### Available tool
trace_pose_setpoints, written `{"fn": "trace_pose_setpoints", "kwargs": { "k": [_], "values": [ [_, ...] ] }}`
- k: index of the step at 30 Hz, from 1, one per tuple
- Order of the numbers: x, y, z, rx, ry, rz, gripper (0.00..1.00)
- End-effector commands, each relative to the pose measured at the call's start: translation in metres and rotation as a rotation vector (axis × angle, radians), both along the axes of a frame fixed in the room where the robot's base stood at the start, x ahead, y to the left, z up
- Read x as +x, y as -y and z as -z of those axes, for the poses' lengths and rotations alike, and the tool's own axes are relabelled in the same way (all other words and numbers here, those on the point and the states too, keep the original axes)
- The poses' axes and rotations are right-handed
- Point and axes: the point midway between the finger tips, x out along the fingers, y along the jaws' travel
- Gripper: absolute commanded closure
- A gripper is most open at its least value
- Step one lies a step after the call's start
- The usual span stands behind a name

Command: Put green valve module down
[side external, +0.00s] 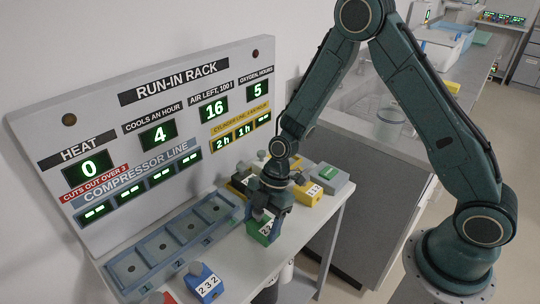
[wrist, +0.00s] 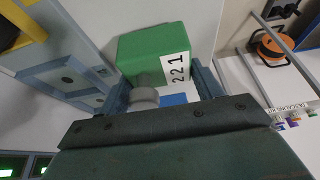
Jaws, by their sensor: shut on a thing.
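My gripper (side external: 272,196) points down over the front part of the white bench and is shut on the green valve module (side external: 262,230). In the wrist view the green valve module (wrist: 148,48) is a green block with a white label reading 221 and a grey round knob, between the two fingers of my gripper (wrist: 160,88). In the side view it is low, near the bench's front edge, to the right of the slotted blue-grey rack (side external: 168,250). I cannot tell whether its underside touches the bench.
A blue module (side external: 204,284) labelled 232 and a partly cut-off red one (side external: 158,297) stand at the front. The display board (side external: 160,130) rises behind the rack. Bare bench shows between blue and green modules.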

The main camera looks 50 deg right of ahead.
Motion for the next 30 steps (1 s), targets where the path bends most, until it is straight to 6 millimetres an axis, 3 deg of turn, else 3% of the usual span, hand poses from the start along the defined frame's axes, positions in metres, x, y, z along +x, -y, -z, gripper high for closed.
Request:
{"fn": "trace_pose_setpoints", "kwargs": {
  "k": [5,18,19,21,22,30],
  "values": [
    [0.0,-0.0001,0.0108,0.0,0.001,0.0,0.67],
    [0.0001,-0.0001,0.0142,0.0,0.001,0.0,0.67],
    [-0.0001,0.0,0.0144,0.0,0.0,0.0,0.31],
    [-0.0001,0.0001,0.0143,0.0,0.0,0.0,0.17],
    [-0.0001,0.0001,0.0143,0.0,0.0,0.0,0.13],
    [-0.0001,0.0,0.0141,0.0,0.0,0.0,0.13]
  ]
}}
